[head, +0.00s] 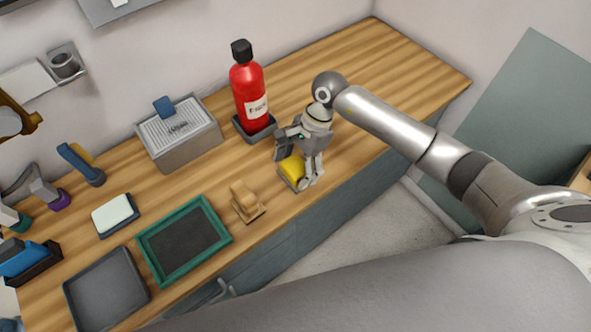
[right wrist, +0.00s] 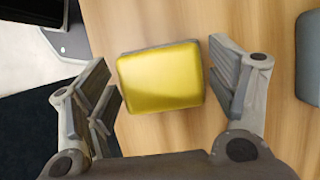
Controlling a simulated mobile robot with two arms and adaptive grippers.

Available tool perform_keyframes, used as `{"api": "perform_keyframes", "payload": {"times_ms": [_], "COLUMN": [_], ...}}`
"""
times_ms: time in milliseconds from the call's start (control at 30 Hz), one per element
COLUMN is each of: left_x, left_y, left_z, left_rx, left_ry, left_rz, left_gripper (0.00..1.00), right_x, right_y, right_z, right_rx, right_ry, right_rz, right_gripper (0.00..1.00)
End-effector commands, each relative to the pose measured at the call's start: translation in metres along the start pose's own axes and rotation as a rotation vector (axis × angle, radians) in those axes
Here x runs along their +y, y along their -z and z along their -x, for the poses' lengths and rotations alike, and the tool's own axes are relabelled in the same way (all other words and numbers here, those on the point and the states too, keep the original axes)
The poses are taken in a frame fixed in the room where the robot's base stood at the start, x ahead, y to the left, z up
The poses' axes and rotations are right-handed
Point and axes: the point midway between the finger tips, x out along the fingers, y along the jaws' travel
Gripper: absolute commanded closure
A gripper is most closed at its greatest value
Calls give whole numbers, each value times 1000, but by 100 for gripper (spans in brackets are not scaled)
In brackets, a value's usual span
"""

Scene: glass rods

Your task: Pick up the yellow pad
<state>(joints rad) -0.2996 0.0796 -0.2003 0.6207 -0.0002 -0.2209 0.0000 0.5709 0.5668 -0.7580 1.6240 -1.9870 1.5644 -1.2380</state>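The yellow pad (head: 291,170) lies on a small grey base on the wooden counter, right of the middle in the head view. It fills the middle of the right wrist view (right wrist: 161,78). My right gripper (head: 297,174) points down over the pad from above. My left gripper is not in view.
A red bottle (head: 249,92) stands in a dark holder behind the pad. A wooden block (head: 244,197) sits left of it, then a green-rimmed tray (head: 226,228) and a grey tray (head: 70,292). The counter right of the bottle is clear. The counter's front edge is close to the pad.

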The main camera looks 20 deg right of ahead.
Motion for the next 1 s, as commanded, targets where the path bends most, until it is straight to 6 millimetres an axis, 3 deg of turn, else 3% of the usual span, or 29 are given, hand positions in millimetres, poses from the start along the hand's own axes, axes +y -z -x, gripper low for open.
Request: {"api": "perform_keyframes", "payload": {"times_ms": [33, 267, 667, 833, 1000], "left_x": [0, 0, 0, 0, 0], "left_y": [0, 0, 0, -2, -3], "left_z": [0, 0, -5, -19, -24], "left_rx": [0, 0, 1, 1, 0], "left_ry": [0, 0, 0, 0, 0], "left_rz": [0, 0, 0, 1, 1], "left_gripper": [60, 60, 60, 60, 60], "right_x": [0, 0, -1, 0, 25], "right_y": [0, 0, -2, -12, -37], "right_z": [0, 0, 7, 30, 54], "right_rx": [0, 0, 1, 3, 3], "right_ry": [0, 0, 1, 4, 4], "right_rz": [0, 0, 0, 4, 6], "right_gripper": [33, 62, 62, 62, 62]}}
